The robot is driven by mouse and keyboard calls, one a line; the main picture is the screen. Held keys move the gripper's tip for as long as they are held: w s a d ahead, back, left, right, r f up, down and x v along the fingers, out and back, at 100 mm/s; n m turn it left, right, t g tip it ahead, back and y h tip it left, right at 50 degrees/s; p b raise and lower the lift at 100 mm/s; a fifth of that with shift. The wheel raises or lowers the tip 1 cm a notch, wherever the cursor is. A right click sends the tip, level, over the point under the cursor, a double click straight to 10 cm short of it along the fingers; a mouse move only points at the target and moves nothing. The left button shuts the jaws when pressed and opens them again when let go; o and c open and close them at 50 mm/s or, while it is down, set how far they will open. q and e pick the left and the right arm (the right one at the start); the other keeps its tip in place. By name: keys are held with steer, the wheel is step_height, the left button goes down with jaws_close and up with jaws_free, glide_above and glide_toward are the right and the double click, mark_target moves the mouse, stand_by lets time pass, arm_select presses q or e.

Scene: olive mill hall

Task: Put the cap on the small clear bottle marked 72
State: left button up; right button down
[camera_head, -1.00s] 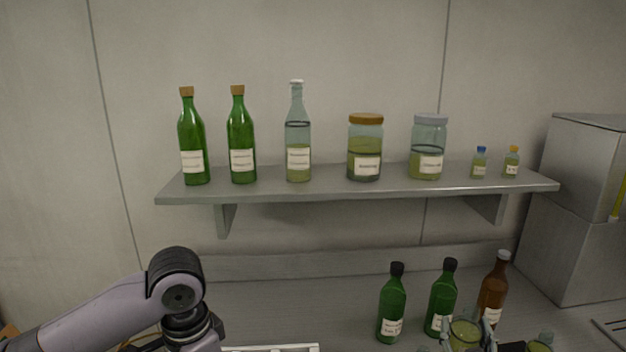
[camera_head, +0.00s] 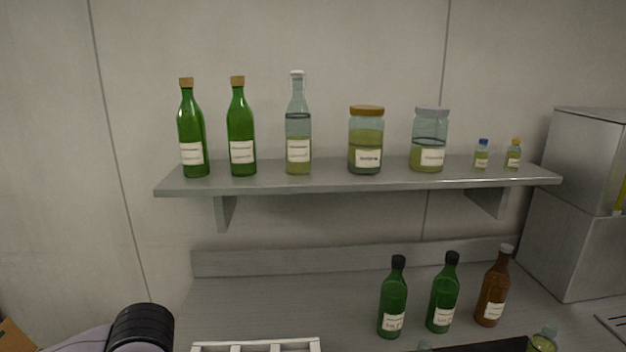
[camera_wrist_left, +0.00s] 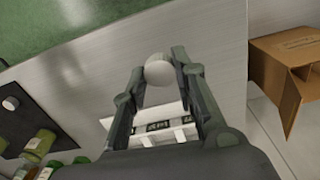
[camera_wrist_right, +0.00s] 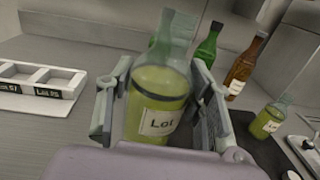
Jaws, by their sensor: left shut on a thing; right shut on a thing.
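My right gripper (camera_wrist_right: 160,112) is shut on a small clear bottle (camera_wrist_right: 160,98) of yellow-green liquid, seen in the right wrist view. Its label reads "Lot"; the number is turned out of sight. The clear neck shows no cap, though its top is near the frame edge. My left gripper (camera_wrist_left: 160,85) is shut on a round pale grey cap (camera_wrist_left: 158,70) between its fingertips, in the left wrist view. A white rack (camera_wrist_left: 148,136) with labelled slots lies below it and also shows in the head view (camera_head: 310,343). Neither gripper shows clearly in the head view.
A dark mat (camera_wrist_left: 38,108) carries another grey cap (camera_wrist_left: 11,103) and small bottles (camera_wrist_left: 42,143). One clear bottle (camera_wrist_right: 268,120) stands right of my right gripper. Dark green and brown bottles (camera_head: 492,290) stand at the back, under a loaded shelf (camera_head: 370,180). A cardboard box (camera_wrist_left: 285,75) sits right.

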steer(key=shift+r, duration=0.1)
steer(key=s+a+f+n+g+y, duration=0.2)
steer(key=a+n+g+y, duration=0.2)
steer(key=a+n+y, duration=0.4)
steer(key=shift+a+y, duration=1.8)
steer(key=shift+a, duration=1.2)
steer(key=shift+f, duration=0.1)
arm_select(q)
steer(key=w+d+r, duration=0.3)
steer(key=d+r, duration=0.5)
steer(key=d, duration=0.4)
steer(key=w+d+r, duration=0.3)
steer(key=d+r, duration=0.5)
steer(key=d, duration=0.4)
steer(key=shift+r+m, duration=0.15)
steer(key=shift+m, duration=0.25)
